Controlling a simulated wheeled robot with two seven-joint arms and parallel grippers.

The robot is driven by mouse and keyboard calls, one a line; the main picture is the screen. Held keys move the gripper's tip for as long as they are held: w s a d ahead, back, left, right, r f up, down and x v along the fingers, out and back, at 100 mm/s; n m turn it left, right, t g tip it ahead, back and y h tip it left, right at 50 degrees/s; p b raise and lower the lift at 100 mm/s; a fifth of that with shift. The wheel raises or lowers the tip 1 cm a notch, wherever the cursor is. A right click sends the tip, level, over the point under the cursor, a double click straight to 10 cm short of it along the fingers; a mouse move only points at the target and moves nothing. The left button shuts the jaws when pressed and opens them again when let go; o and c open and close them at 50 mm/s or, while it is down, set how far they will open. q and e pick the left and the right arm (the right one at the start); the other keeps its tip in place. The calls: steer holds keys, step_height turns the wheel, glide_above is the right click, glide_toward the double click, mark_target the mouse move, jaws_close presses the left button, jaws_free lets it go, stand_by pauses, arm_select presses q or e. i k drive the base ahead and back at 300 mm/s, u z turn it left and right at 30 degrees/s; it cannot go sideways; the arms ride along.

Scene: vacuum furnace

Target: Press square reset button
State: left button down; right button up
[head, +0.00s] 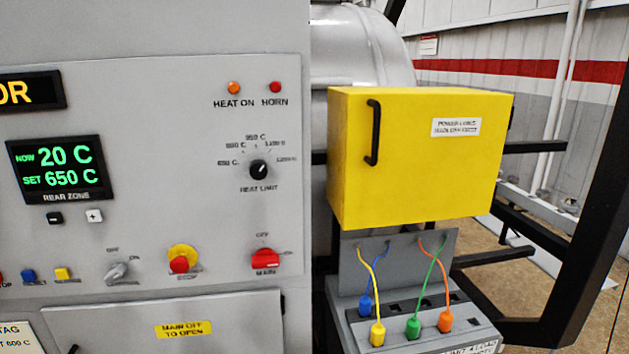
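Part of a red button (2,278) shows at the left edge with a label ending in "OP". Neither of my grippers is in view.
Right of the buttons are a grey selector knob (117,271), a red mushroom button (180,264) on yellow, and a red main switch (265,259). A display (57,168) sits above. A yellow cabinet (420,170) juts out right, above several coloured plugs.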

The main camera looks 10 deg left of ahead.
mark_target(29, 275)
steer(key=u, duration=0.25)
steer(key=k, duration=0.65)
steer(key=u, duration=0.6)
steer(key=k, duration=0.7)
steer(key=u, duration=0.9)
steer(key=i, duration=0.8)
steer(key=u, duration=0.45)
steer(key=i, duration=1.05)
steer(key=z, duration=1.05)
steer(key=i, duration=0.55)
steer(key=z, duration=0.55)
